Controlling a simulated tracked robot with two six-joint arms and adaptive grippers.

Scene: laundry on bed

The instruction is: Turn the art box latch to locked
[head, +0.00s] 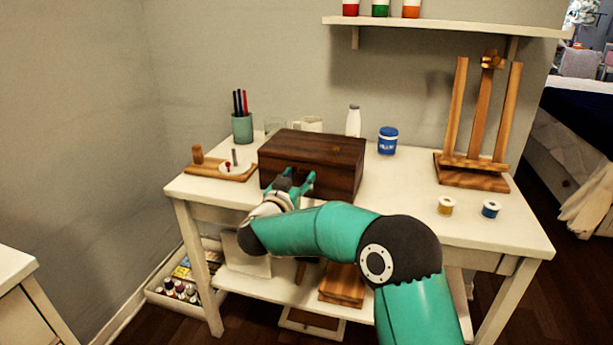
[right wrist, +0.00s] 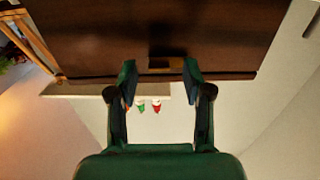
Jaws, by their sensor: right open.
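The art box (head: 325,152) is a dark brown wooden box with its lid down, standing on the white table. My right gripper (head: 293,180) is in front of the box's front face, with its fingers pointing at it. In the right wrist view the box (right wrist: 100,35) fills the top. Contact between fingers and latch cannot be told. In the head view the gripper hides the latch. My left gripper is not in view.
The white table (head: 400,210) also holds a teal pen cup (head: 242,128), a wooden board with pegs (head: 220,168), a white bottle (head: 353,121), a blue jar (head: 388,140), a wooden easel (head: 478,125) and two small pots (head: 446,206).

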